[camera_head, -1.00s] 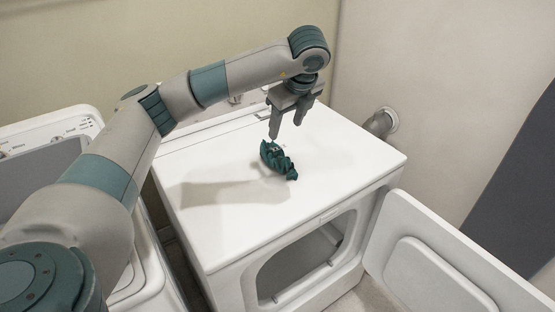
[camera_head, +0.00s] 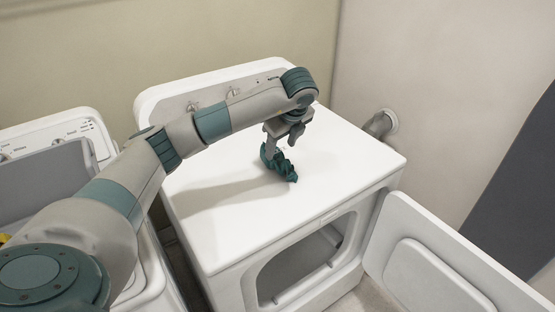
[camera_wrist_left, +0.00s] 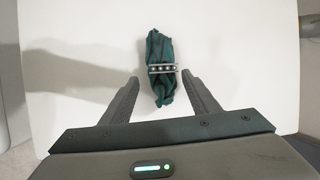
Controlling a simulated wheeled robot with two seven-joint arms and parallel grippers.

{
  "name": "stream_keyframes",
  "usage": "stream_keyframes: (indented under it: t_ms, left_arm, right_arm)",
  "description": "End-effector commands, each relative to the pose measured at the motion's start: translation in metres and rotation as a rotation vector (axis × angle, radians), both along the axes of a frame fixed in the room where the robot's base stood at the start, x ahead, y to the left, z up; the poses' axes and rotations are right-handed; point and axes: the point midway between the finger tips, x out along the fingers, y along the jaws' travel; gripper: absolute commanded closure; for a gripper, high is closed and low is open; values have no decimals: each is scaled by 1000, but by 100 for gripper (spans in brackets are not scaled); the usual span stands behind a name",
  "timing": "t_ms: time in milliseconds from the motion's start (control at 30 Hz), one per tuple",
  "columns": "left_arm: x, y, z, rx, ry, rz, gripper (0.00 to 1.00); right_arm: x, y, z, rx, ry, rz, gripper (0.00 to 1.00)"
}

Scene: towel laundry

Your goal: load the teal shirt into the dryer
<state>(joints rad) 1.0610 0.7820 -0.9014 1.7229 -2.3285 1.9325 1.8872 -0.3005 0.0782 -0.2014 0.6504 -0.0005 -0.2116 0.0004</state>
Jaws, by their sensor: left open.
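The teal shirt (camera_head: 279,164) lies crumpled in a small bundle on top of the white dryer (camera_head: 235,222). It also shows in the left wrist view (camera_wrist_left: 161,52), with a light dotted band across its middle. My left gripper (camera_head: 281,148) is open and low over the shirt, hiding part of it in the head view. In the left wrist view the two fingers (camera_wrist_left: 161,88) stand apart, with the near end of the shirt between their tips. The dryer's door (camera_head: 440,262) hangs open at the right, and its front opening (camera_head: 305,262) shows. My right gripper is not in view.
A white washer (camera_head: 60,135) with an open top stands left of the dryer, under my left arm. A duct pipe (camera_head: 380,124) comes out of the wall behind the dryer's right side. The dryer top around the shirt is clear.

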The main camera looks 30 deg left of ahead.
Motion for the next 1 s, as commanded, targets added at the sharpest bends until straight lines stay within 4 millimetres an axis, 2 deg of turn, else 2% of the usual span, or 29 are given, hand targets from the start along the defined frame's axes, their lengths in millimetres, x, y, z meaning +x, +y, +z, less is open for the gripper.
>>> stream_keyframes:
  t_ms: [100, 200, 667, 867, 1000]
  left_arm:
    - [4, 7, -13, 1, 2, 2, 45]
    - [6, 9, -22, 0, 1, 0, 45]
    - [7, 11, -28, 0, 0, 0, 45]
    - [10, 14, -38, 1, 2, 1, 45]
    - [14, 17, -53, 0, 4, 1, 45]
  right_arm:
    - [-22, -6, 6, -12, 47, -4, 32]
    - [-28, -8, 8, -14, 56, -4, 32]
    - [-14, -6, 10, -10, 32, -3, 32]
    - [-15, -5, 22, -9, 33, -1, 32]
    - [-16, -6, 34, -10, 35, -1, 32]
